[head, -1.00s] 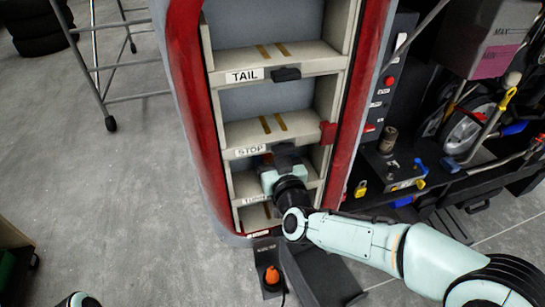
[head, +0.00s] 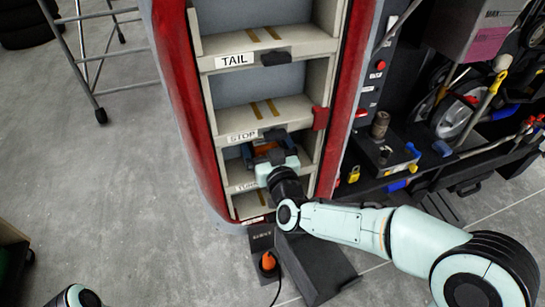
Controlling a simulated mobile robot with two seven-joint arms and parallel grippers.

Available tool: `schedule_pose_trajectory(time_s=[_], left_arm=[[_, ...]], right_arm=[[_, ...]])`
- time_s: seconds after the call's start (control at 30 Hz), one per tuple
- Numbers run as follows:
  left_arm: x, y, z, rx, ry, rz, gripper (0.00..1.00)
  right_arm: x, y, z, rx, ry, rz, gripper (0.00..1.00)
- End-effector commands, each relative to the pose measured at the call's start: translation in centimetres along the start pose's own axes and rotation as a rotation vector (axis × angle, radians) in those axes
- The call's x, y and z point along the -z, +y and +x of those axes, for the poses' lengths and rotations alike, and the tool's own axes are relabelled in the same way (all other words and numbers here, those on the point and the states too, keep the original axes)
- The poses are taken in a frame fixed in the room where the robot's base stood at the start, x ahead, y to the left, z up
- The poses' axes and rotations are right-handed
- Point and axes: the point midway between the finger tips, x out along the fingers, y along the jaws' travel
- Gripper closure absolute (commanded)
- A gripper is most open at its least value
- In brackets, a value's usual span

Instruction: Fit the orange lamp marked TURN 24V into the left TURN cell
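My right gripper (head: 268,149) reaches into the cell just above the shelf edge with the TURN label (head: 247,186), which is partly covered. An orange thing (head: 261,146), probably the lamp, shows at its dark fingers; its marking cannot be read. The fingers and wrist hide most of the cell, so I cannot tell whether they clamp the orange thing or only stand around it, nor how it sits. Part of my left arm shows at the bottom left; its gripper is out of view.
Shelf edges above carry STOP (head: 242,137) and TAIL (head: 234,61) labels. Red side walls (head: 191,95) flank the cells. An orange piece (head: 267,262) with a cable stands on a dark floor base.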

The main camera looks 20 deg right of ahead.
Motion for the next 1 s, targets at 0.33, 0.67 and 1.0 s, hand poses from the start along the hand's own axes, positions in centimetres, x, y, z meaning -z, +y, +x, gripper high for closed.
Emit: schedule_pose_trajectory(time_s=[0.33, 0.67, 1.0], left_arm=[[0.1, -0.2, 0.6, 0.0, 0.002, 0.0, 0.57], [0.2, -0.2, 0.7, -0.001, 0.005, 0.0, 0.57], [0.2, -0.2, 0.7, -0.001, 0.005, 0.0, 0.57]], right_arm=[[0.1, 0.0, -7.2, 0.002, 0.003, 0.001, 0.03], [0.0, 0.0, -11.6, 0.0, 0.001, -0.001, 0.03], [-5.7, -0.5, -10.6, 0.023, -0.14, 0.004, 0.03]])
